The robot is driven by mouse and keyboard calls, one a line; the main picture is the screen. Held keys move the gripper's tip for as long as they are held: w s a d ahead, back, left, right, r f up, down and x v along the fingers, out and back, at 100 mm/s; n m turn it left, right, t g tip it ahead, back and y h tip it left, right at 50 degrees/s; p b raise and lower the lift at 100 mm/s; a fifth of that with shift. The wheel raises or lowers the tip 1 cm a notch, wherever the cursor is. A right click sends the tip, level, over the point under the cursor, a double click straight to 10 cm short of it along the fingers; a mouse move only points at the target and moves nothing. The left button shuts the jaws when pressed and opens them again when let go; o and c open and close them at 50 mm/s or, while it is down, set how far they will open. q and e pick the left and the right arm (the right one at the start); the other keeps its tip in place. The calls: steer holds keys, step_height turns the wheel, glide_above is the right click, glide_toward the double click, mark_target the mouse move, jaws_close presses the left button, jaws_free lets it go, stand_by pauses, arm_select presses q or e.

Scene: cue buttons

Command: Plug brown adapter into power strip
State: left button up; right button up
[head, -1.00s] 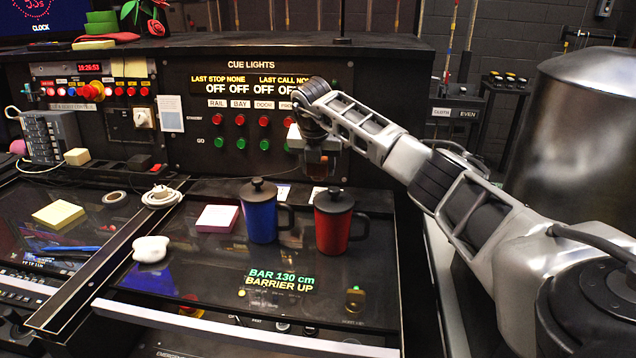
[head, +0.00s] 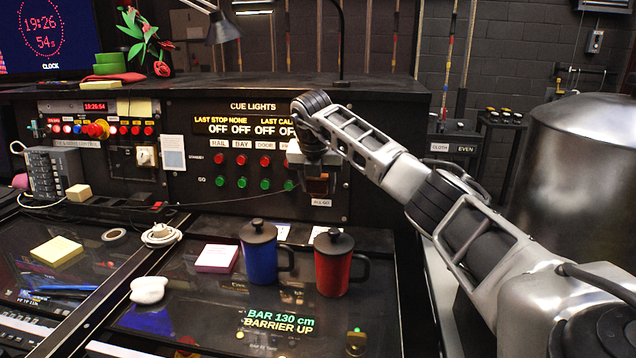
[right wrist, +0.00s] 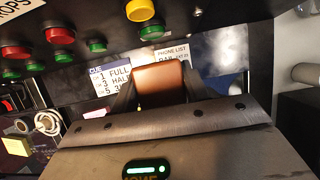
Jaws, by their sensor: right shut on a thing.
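My right gripper (head: 319,187) is in front of the right end of the cue-light panel, above and behind the red mug. It is shut on the brown adapter (right wrist: 162,82), a brown block between the dark fingers in the right wrist view. The adapter shows only as a small dark-brown patch in the head view. A dark strip (head: 110,207) lies on the ledge at the left, below the panel, with a cable nearby. I cannot clearly tell whether it is the power strip. The adapter is far to its right. My left gripper is out of view.
A blue mug (head: 258,252) and a red mug (head: 333,262) stand on the desk below my right gripper. Pink notes (head: 217,258), a white mouse-like object (head: 149,290) and a coiled white cable (head: 161,235) lie to the left. The cue-light panel (head: 210,180) stands close behind the gripper.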

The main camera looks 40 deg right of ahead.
steer(key=shift+r+p, duration=1.45)
steer(key=shift+r, duration=0.2)
